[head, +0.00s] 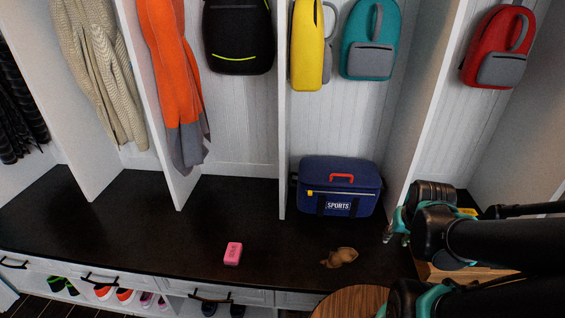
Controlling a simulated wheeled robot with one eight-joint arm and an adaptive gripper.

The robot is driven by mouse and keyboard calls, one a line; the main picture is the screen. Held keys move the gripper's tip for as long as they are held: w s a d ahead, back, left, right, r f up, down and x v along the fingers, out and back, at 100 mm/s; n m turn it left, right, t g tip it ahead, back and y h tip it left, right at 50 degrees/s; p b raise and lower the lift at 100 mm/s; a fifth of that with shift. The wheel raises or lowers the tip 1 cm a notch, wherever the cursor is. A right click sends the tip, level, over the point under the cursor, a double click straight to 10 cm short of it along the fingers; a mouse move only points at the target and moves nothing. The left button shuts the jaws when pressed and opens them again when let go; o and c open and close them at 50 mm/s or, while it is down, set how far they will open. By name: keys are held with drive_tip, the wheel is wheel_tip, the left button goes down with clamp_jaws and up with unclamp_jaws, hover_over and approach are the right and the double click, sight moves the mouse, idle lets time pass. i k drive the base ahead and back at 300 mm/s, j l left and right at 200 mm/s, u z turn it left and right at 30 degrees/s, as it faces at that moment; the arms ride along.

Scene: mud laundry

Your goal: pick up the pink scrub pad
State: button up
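The pink scrub pad (233,253) is a small pink block with faint markings on its top. It lies on the dark bench top (130,225), near the front edge and left of the picture's middle. My gripper (390,234) shows at the right, at the end of my black and teal arm. It is well to the right of the pad and apart from it. Its fingers are small and partly hidden, so I cannot tell if they are open or shut. Nothing covers the pad.
A brown lumpy object (339,258) lies right of the pad. A blue sports bag (338,187) stands behind it. A round wooden top (350,302) is at the front. White upright dividers (282,120) split the bench's back. The bench around the pad is clear.

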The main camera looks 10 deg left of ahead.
sight(232, 256)
drive_tip(key=u, duration=1.45)
